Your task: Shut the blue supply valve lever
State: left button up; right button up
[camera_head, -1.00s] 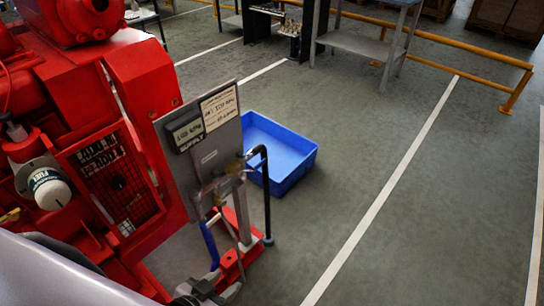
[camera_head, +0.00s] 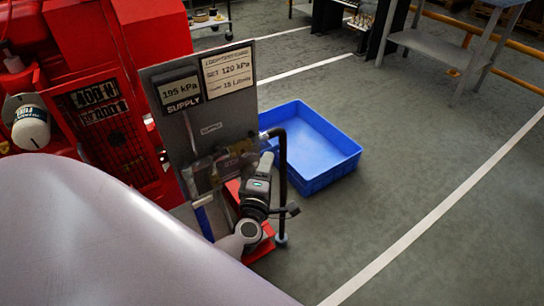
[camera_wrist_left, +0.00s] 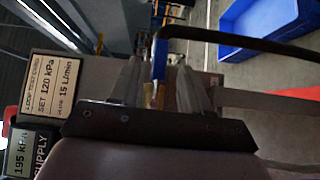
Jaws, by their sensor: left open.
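Brass fittings (camera_head: 240,148) show at the panel's lower right. My left gripper (camera_head: 260,166) is at these fittings, in front of the panel. In the left wrist view a blue bar (camera_wrist_left: 160,55), apparently the lever, lies between the two open fingers of the left gripper (camera_wrist_left: 158,85), with brass behind it. I cannot tell whether a finger touches it. My right gripper is not in view.
A black hose (camera_head: 283,185) rises and bends just right of my gripper. A blue tray (camera_head: 340,171) stands on the floor behind it. The red pumpset (camera_head: 150,40) fills the left. The panel display (camera_head: 180,92) reads 195 kPa. The floor at right is clear.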

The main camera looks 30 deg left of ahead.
aim_at(271, 147)
pick_arm(q)
jog(key=shift+n, duration=0.3)
jog(key=shift+b+x, duration=0.5)
jog(key=shift+x, duration=3.2)
jog(key=shift+a, duration=0.15)
grip_shut()
